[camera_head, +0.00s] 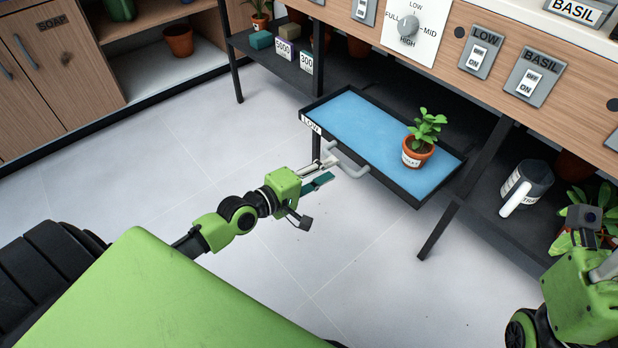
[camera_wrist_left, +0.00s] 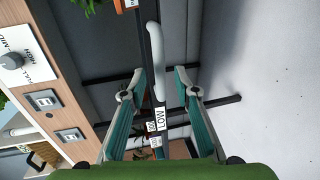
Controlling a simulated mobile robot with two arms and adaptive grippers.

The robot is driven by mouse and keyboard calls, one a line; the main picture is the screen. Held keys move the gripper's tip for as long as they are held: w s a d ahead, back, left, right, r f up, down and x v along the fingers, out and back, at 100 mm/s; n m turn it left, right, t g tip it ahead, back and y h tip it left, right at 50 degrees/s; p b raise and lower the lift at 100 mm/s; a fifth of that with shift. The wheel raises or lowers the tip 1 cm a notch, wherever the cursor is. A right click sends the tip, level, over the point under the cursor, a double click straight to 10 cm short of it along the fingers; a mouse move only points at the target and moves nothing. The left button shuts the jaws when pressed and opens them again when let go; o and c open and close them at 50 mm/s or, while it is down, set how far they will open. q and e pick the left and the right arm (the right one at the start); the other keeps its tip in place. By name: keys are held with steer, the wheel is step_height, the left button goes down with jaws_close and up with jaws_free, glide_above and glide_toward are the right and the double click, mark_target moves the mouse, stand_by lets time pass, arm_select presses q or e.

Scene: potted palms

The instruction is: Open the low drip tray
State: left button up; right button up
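The low drip tray (camera_head: 365,122) has a black rim, a blue inside and a "LOW" label at its left front corner. It sticks out from under the wooden panel. A potted plant (camera_head: 418,152) stands upright in it, towards the right. The tray's grey handle (camera_head: 350,166) is on its front side. My left gripper (camera_head: 327,170) is at the handle's left end. In the left wrist view the two teal fingers (camera_wrist_left: 163,76) are apart, with the handle (camera_wrist_left: 153,48) running between them. My right gripper (camera_head: 586,222) is at the right edge; its fingers are unclear.
A shelf with small boxes (camera_head: 284,50) is left of the tray. A grey jug (camera_head: 527,185) and another plant (camera_head: 576,200) are on the right. Switches (camera_head: 481,57) line the panel. The floor (camera_head: 160,165) at left is clear.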

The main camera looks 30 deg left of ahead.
arm_select(q)
steer(key=v, duration=0.7)
steer(key=shift+d, duration=0.1)
